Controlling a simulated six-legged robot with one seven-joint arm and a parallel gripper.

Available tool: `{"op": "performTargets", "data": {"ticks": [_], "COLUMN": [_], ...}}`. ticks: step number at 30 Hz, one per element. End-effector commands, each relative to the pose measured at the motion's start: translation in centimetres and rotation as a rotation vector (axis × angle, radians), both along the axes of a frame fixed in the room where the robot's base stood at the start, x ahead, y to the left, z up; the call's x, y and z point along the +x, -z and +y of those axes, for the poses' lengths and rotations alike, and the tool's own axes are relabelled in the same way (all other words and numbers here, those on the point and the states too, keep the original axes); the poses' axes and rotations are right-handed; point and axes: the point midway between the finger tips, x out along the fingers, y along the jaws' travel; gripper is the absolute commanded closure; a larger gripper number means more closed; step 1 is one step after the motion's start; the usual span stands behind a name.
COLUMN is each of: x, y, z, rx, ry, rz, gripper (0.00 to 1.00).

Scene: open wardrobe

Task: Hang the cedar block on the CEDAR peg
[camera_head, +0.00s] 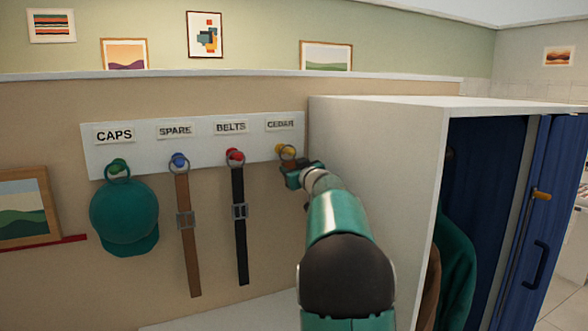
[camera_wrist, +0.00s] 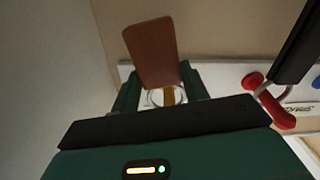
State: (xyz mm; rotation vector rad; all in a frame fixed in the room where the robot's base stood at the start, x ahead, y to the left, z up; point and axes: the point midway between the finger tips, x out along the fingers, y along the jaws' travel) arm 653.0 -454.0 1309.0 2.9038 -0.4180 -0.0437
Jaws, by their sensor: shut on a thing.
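The brown cedar block (camera_wrist: 150,52) shows in the wrist view between the green fingers of my gripper (camera_wrist: 158,82), which is shut on it at its ring end. Its pale metal ring (camera_head: 287,152) overlaps the yellow CEDAR peg (camera_head: 280,149) in the head view. In the wrist view the yellow peg (camera_wrist: 168,96) shows inside the ring, which looks to be around it; whether the ring rests on the peg I cannot tell. In the head view my gripper (camera_head: 298,174) is just below the peg, and mostly hides the block. The CEDAR label (camera_head: 280,125) is above.
On the white peg board (camera_head: 208,143), a green cap (camera_head: 124,215), a brown belt (camera_head: 188,240) and a black belt (camera_head: 240,225) hang to the left. The black belt's red peg (camera_wrist: 270,100) is close to my gripper. The wardrobe side (camera_head: 375,150) stands close on the right.

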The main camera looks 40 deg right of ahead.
Motion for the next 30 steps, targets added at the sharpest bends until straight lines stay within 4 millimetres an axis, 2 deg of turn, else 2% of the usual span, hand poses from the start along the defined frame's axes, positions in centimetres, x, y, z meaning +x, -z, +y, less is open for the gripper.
{"op": "performTargets", "data": {"ticks": [11, 12, 15, 16, 25, 30], "x": [0.0, 0.0, 0.0, 0.0, -0.1, -1.5], "y": [0.0, 0.0, 0.0, 0.0, 0.0, -0.1], "z": [0.0, 0.0, 0.0, 0.0, 0.0, 0.4], "rx": [0.0, 0.0, 0.0, 0.0, 0.0, 0.002], "ry": [0.0, 0.0, 0.0, 0.0, 0.0, 0.001], "rz": [0.0, 0.0, 0.0, 0.0, 0.001, -0.001], "gripper": [0.78, 0.53, 0.34, 0.3, 0.3, 0.3]}}
